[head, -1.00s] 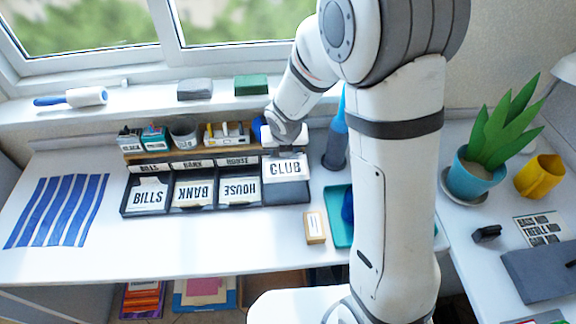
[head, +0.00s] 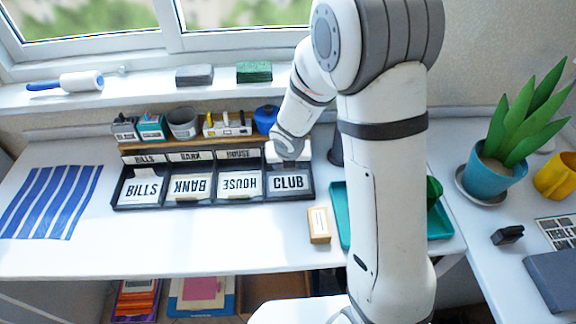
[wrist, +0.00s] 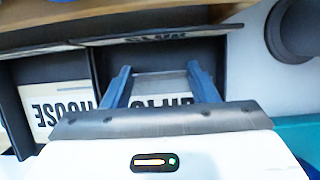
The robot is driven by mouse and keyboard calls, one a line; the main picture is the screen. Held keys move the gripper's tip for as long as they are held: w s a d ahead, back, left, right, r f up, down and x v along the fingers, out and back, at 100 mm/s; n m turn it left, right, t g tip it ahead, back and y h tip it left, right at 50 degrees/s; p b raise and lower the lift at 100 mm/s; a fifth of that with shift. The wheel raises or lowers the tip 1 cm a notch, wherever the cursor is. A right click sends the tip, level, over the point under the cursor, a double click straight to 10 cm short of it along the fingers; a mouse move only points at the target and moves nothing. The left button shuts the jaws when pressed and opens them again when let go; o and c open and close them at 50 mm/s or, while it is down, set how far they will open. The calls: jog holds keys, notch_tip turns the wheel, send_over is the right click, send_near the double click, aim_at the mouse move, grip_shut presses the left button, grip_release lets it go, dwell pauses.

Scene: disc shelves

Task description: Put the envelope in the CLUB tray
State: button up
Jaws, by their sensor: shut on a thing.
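The envelope (head: 288,182) is a white card lettered CLUB, low in the rightmost compartment of the black tray row, the CLUB tray (head: 290,198). My gripper (head: 286,156) is just above and behind it; its fingertips are hidden in the head view. In the wrist view, the blue fingers (wrist: 159,72) reach into the dark compartment, one on each side of the envelope (wrist: 162,101), and are shut on it. I cannot tell whether the envelope touches the tray floor.
The BILLS (head: 142,189), BANK (head: 190,188) and HOUSE (head: 240,185) cards lie in the compartments to the left. A wooden shelf with small holders stands behind. A small wooden block (head: 319,225) and a teal tray (head: 341,212) are to the front right.

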aim_at(288, 181)
jog(key=shift+f, duration=0.15)
jog(key=o, duration=1)
jog(key=s+d+r+m+p, duration=0.2)
jog(key=s+r+m+p, duration=0.15)
jog(key=r, duration=0.45)
jog(key=s+d+r+m+p, duration=0.3)
jog(key=s+r+m, duration=0.15)
jog(key=r, duration=0.35)
jog(key=s+d+r+m, duration=0.2)
jog(key=s+m, duration=0.3)
jog(key=m, duration=0.4)
jog(key=s+d+r+m+g, duration=0.1)
jog(key=s+r+m, duration=0.3)
jog(key=m, duration=0.5)
jog(key=s+d+r+m, duration=0.3)
jog(key=s+r+m, duration=0.1)
jog(key=m, duration=0.6)
jog(key=shift+s+g, duration=0.4)
jog(key=shift+s, duration=0.45)
